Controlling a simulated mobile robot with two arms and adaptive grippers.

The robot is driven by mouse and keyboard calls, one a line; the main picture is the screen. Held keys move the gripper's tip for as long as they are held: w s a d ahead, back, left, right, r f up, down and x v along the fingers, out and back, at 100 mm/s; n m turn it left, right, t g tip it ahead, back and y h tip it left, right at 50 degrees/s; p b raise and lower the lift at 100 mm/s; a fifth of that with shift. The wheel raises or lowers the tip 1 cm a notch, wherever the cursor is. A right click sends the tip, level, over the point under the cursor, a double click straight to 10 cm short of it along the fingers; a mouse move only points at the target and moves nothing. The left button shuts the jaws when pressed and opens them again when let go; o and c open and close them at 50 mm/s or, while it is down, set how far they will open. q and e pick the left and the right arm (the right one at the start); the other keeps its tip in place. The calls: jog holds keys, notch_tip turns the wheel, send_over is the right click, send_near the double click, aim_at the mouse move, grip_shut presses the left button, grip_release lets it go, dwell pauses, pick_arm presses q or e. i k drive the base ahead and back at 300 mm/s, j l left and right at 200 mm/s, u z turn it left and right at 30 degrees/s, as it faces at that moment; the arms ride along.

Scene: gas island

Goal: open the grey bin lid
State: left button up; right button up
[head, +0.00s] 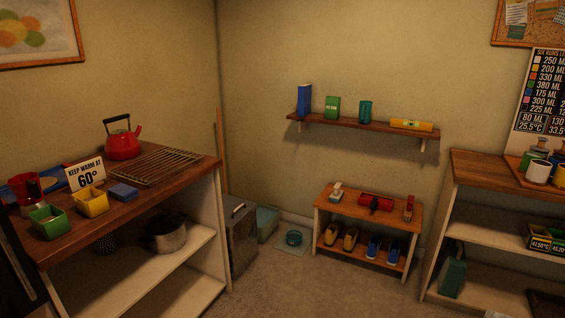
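A grey box-shaped bin (243,240) stands on the floor at the right end of the left counter, near the corner of the room. Its top carries a small light handle or latch (238,209). The top looks shut, but it is small and dim. The counter's white side panel hides part of its left side. Neither of my grippers is in view.
The left wooden counter (130,205) holds a red kettle (123,145), a wire rack (160,165) and small boxes. A shoe bench (340,204) stands further right. Floor in front is clear.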

aim_at(226, 206)
jog(key=i, duration=1.65)
jog(key=i+j, duration=0.1)
jog(key=i, duration=1.55)
jog(key=l+z, duration=0.05)
jog(key=l, duration=0.05)
